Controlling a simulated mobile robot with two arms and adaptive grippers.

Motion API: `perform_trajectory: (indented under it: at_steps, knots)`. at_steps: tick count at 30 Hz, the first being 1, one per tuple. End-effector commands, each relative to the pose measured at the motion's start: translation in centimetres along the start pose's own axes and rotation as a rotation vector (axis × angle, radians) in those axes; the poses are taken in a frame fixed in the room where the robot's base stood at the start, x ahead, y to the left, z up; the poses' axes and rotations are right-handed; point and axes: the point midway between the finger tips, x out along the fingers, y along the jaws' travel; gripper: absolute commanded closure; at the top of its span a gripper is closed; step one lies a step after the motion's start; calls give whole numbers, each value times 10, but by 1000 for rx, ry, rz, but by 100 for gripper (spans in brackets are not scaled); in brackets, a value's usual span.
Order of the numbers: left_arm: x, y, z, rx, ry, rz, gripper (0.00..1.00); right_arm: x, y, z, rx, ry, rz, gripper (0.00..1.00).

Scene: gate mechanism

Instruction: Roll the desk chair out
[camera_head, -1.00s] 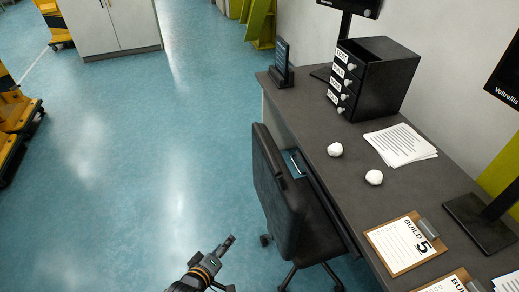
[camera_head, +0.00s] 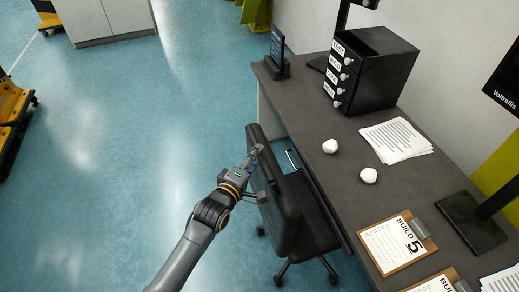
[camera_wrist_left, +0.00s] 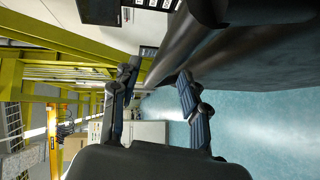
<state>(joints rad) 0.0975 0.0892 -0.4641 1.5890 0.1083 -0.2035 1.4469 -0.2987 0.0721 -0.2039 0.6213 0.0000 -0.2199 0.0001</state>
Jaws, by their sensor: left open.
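The black desk chair (camera_head: 280,195) stands on its wheeled base at the desk's near left side, its seat partly under the desktop. Its backrest faces the open floor. My left gripper (camera_head: 262,168) is open at the outer side of the backrest, near its upper part. In the left wrist view, my left gripper (camera_wrist_left: 158,88) has its two fingers spread, and the dark edge of the chair back (camera_wrist_left: 185,50) shows between and beyond them. I cannot tell whether the fingers touch it. My right gripper is not in view.
The grey desk (camera_head: 375,190) holds a black drawer unit (camera_head: 375,75), papers, clipboards and two crumpled white balls. The blue floor (camera_head: 150,130) left of the chair is clear. A cabinet (camera_head: 105,20) and yellow carts stand at the far left.

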Motion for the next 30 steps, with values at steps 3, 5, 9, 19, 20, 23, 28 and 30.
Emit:
perform_trajectory:
  at_steps: [3,5,9,19,20,23,28,30]
  knots:
    - [17,1,0,1,1,0,55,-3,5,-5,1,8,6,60]
    - [22,1,0,1,1,0,55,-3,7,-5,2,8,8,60]
    - [30,0,0,-1,0,0,55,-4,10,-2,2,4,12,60]
    - [31,0,0,0,0,0,61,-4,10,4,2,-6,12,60]
    - [31,0,0,0,0,0,67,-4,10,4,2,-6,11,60]
    - [31,0,0,0,0,0,88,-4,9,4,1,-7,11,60]
    - [31,0,0,0,0,-1,100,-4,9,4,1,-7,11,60]
    - [31,0,0,0,0,-1,100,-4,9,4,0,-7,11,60]
